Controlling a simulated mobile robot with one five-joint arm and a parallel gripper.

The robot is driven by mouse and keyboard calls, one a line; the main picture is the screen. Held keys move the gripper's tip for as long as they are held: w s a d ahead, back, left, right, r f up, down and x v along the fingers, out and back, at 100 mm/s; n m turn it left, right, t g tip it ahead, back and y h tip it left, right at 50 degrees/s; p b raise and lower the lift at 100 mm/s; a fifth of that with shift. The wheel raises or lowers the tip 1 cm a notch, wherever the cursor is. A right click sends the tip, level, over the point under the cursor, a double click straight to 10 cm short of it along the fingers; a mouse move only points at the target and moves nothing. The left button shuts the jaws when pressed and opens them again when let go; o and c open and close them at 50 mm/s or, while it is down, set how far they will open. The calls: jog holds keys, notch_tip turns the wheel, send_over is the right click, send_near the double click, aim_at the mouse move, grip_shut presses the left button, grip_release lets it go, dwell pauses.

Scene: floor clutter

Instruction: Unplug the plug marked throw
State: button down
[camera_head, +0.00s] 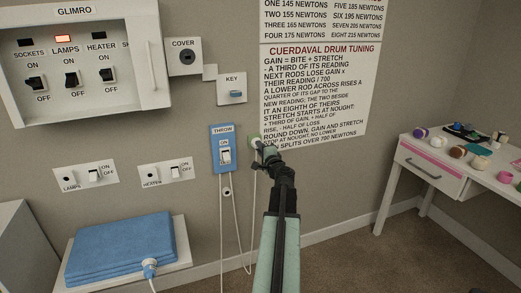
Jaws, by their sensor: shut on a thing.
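The blue plate marked THROW (215,165) is on the wall, with a white rocker switch (226,157) under the word ON. A small pale outlet with a dark hole (227,192) is just below it. My gripper (256,141) is to the right of the blue plate, in front of the wall. It is shut on a small pale thing, which looks like a plug and is mostly hidden by the fingers. A white cord (251,215) hangs down from there. I cannot read any mark on the held thing.
The GLIMRO panel (140,97) is at upper left, with its LAMPS light lit. LAMPS (73,178) and HEATER (158,178) wall plates are below. A folded blue blanket (120,245) lies at lower left. A white desk (440,185) with small items is at right.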

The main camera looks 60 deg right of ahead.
jog(key=shift+w+d, duration=0.2)
jog(key=shift+w, duration=0.1)
jog(key=c, duration=1.4)
grip_release()
jog(key=shift+o, duration=0.2)
jog(key=v, duration=0.7)
jog(key=shift+s+a, duration=0.25)
jog(key=shift+s, duration=0.1)
